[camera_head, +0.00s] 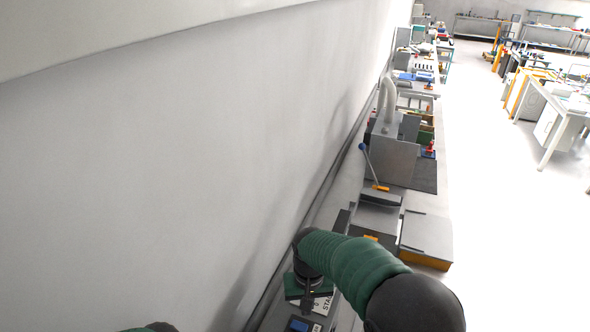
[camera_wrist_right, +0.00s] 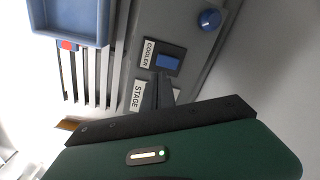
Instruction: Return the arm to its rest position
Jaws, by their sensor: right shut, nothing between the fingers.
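My right arm (camera_head: 350,265), in a green sleeve, comes in from the bottom right of the head view and reaches down over the grey bench by the wall. My right gripper (camera_head: 308,303) is over a panel at the near end of the bench. In the right wrist view, its fingers (camera_wrist_right: 163,90) are shut and empty, between the COOLER label (camera_wrist_right: 149,53) and the STAGE label (camera_wrist_right: 138,95). I cannot tell whether they touch the panel. A blue square (camera_wrist_right: 168,62) lies just beyond the fingertips. My left gripper is out of view.
In the right wrist view, a blue tray (camera_wrist_right: 92,42) and a slatted grating are at the left, and a round blue knob (camera_wrist_right: 209,19) is at the top right. In the head view, a grey machine (camera_head: 392,160) with a lever (camera_head: 371,165) stands farther along. The floor (camera_head: 500,230) at right is clear.

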